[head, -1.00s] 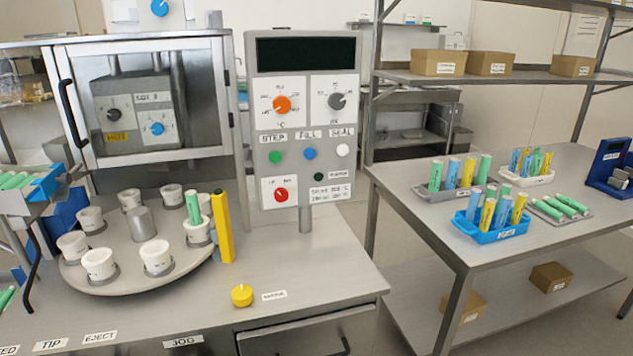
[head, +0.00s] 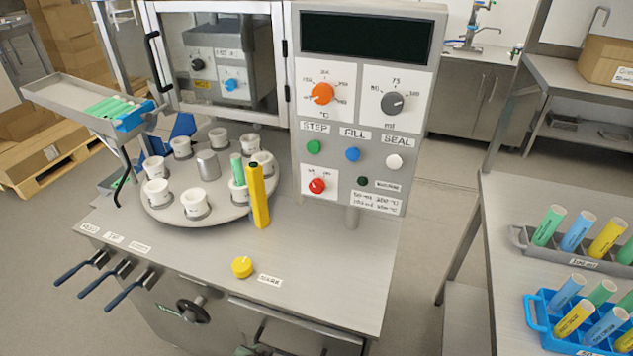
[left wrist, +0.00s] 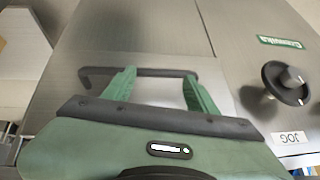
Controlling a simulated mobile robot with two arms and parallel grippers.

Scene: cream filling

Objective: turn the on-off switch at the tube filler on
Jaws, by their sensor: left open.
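The tube filler's control panel (head: 360,120) stands upright at the back of the steel bench in the head view. A red rotary knob (head: 317,186) sits at its lower left on a small white plate; it looks like the on-off switch, but its lettering is too small to read. My left gripper (left wrist: 157,77) shows in the left wrist view with two green fingers apart and nothing between them but a stretch of black bar handle (left wrist: 150,72). I cannot tell whether they touch it. Only a green bit of it shows at the head view's bottom edge. My right gripper is out of view.
The panel also has an orange dial (head: 321,94), a grey dial (head: 393,103) and coloured buttons. A yellow post (head: 258,195) and a carousel (head: 165,210) stand left of it. Levers (head: 127,289) and a handwheel (head: 193,311) jut from the bench front. A table with tubes is at right.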

